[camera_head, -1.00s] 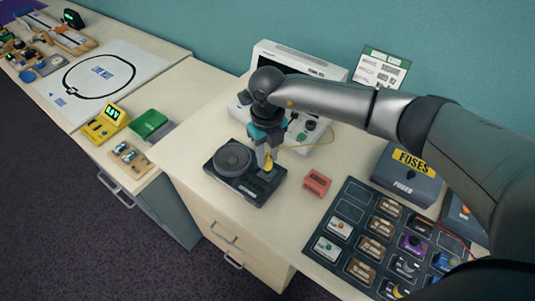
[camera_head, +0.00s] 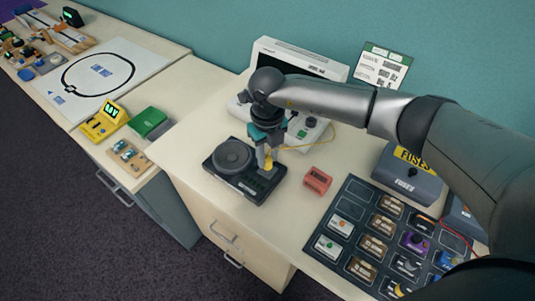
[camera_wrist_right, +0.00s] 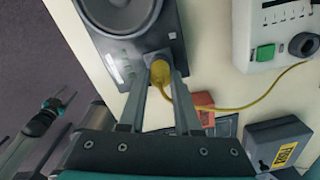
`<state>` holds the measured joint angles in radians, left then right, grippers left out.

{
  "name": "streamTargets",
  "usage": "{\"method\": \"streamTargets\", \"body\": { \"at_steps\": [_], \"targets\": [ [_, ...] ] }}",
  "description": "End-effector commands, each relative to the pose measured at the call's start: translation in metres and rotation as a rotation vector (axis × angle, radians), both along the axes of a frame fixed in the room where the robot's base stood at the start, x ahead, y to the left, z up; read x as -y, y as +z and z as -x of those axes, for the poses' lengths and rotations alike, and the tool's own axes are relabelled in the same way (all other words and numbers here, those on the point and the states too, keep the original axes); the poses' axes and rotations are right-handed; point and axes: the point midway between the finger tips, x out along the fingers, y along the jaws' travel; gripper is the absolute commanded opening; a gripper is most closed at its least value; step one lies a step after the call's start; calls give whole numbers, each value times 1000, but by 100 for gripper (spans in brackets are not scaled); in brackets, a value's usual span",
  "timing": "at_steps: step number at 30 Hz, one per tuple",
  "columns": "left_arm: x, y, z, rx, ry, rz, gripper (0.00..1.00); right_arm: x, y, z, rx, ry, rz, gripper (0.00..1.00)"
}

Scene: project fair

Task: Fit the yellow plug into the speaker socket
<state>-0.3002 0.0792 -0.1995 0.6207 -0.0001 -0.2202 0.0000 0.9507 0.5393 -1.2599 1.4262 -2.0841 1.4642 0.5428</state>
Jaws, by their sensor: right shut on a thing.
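The yellow plug (camera_head: 268,165) is between the fingertips of my right gripper (camera_head: 267,160), which is shut on it. The plug also shows in the right wrist view (camera_wrist_right: 160,72), with its yellow cable (camera_wrist_right: 235,106) curving to the right. The black speaker unit (camera_head: 240,188) lies on the pale desk, its round cone (camera_head: 232,156) at the left. The plug's tip is at the speaker's right part, over or at the socket area. The fingers and plug hide the socket, so I cannot tell how deep the plug sits.
A white device with a screen (camera_head: 300,60) stands behind the speaker. A small red block (camera_head: 317,180) lies to its right. A dark mat (camera_head: 345,210) with several modules and a fuse box (camera_head: 408,182) are further right. A green box (camera_head: 149,123) is at the left.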

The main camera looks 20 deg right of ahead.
Motion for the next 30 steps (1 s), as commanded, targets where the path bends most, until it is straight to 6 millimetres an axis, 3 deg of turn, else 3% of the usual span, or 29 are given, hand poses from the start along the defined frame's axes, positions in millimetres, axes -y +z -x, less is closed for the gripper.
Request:
{"method": "streamTargets", "body": {
  "at_steps": [8, 9, 18, 23, 30],
  "targets": [
    [0, -3, 0, 0, 0, 0, 57, 0, -4, 0, 0, 0, 0, 0],
    [0, -3, 0, 0, 0, 0, 57, 0, -4, 0, 0, 0, 0, 35],
    [0, -3, 0, 0, -1, 0, 57, 0, -3, 0, 0, 0, 0, 67],
    [0, -3, 0, 0, -1, 0, 57, 0, -3, 0, 0, 0, 0, 67],
    [0, -3, 0, 0, -1, 0, 57, 0, -3, 0, 0, 0, 0, 94]
  ]
}}
